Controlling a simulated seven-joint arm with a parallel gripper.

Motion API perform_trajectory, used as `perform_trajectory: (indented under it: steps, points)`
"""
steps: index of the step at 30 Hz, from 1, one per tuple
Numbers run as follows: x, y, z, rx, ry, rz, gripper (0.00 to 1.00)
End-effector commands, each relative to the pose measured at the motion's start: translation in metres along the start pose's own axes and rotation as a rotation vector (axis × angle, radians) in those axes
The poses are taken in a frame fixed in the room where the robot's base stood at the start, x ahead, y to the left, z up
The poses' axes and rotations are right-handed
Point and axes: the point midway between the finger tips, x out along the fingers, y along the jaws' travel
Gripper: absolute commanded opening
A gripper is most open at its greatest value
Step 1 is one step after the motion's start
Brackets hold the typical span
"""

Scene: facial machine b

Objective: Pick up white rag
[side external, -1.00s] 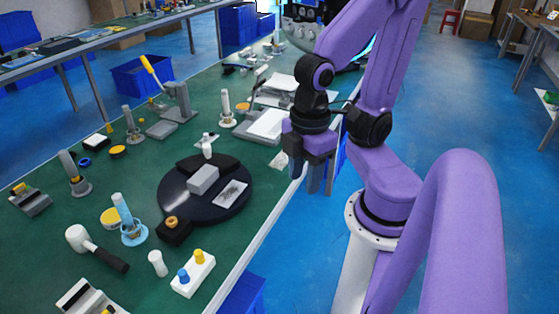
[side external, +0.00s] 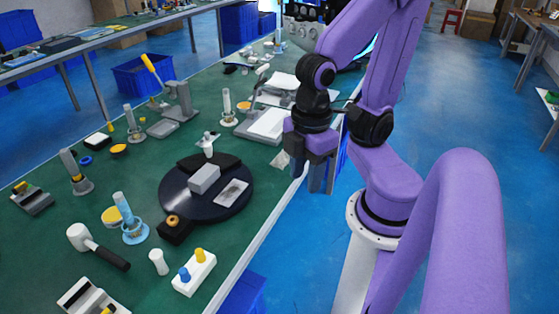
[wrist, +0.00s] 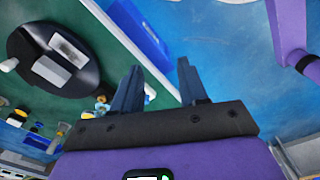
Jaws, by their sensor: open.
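A small whitish, crumpled piece that looks like the white rag (side external: 280,160) lies on the green table near its right edge in the side view. My gripper (side external: 319,186) hangs fingers down to the right of it, just past the table edge and apart from it. In the wrist view, the two fingers of my gripper (wrist: 158,66) are spread with nothing between them, over the blue floor and table edge. I cannot make out the rag for sure in the wrist view.
A black round turntable (side external: 240,208) with a grey block (side external: 204,179) and a pale flat plate (side external: 232,193) stands left of the rag. A white box with blue and yellow knobs (side external: 194,273) is at the front.

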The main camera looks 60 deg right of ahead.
Motion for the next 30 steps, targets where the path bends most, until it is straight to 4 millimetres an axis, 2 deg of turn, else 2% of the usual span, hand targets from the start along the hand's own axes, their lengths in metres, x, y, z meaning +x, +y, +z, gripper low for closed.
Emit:
perform_trajectory:
  steps: [9, 13, 23, 26, 30]
  points:
    - [0.0, 0.0, 0.0, 0.0, 0.0, 0.0, 0.43]
    - [0.0, 0.0, 0.0, 0.0, 0.0, 0.0, 0.85]
    - [0.0, 0.002, -0.001, 0.015, 0.0, 0.0, 0.85]
    - [0.001, 0.011, -0.006, 0.085, -0.002, 0.002, 0.85]
    - [0.003, 0.038, -0.018, 0.294, -0.005, 0.006, 0.85]
